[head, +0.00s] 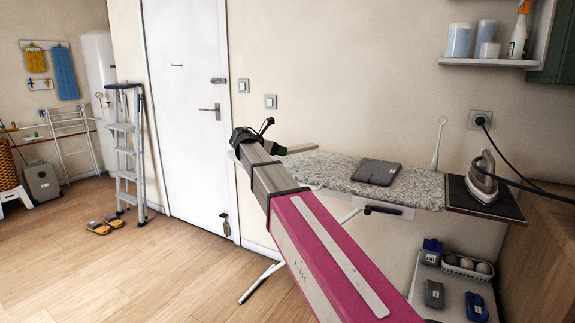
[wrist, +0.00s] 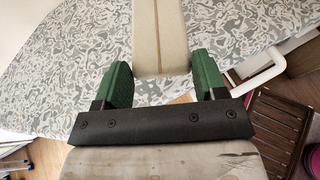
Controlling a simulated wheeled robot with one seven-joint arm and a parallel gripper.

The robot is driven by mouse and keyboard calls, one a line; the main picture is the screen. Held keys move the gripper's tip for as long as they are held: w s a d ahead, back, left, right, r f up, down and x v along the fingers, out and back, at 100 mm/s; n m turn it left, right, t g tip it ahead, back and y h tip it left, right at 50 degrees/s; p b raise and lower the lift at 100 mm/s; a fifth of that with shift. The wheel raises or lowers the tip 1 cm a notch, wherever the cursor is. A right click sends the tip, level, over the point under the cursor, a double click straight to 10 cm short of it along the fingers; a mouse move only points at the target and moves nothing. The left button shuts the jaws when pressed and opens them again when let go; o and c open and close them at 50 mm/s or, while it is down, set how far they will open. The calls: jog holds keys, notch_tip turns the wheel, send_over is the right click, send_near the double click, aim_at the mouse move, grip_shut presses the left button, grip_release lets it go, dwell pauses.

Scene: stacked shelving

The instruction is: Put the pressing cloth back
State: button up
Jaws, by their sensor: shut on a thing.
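My gripper (wrist: 162,72) has its green fingers on either side of a pale, flat strip with a line along its middle. This looks like the folded pressing cloth (wrist: 148,38), and it reaches out past the fingertips over the patterned ironing board (wrist: 60,60). In the head view my gripper (head: 277,150) is at the left end of the ironing board (head: 330,172), mostly hidden by my arm. The pale cloth (head: 301,148) shows just right of the fingers. I cannot tell whether it touches the board.
A dark grey folded item (head: 377,172) lies on the board. An iron (head: 482,178) stands on a dark rest (head: 490,201) at its right end. A low shelf (head: 452,283) holds a basket (head: 467,267) and several dark items. The floor at left is largely open.

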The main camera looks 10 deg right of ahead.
jog(key=x, duration=0.3)
jog(key=f+x, duration=0.1)
jog(key=x, duration=0.2)
jog(key=shift+s+a, duration=0.1)
jog(key=shift+a, duration=0.05)
jog(key=shift+f, duration=1.9)
jog(key=o, duration=1.1)
jog(key=shift+f, duration=0.1)
jog(key=shift+o, duration=0.2)
jog(key=v, duration=1.2)
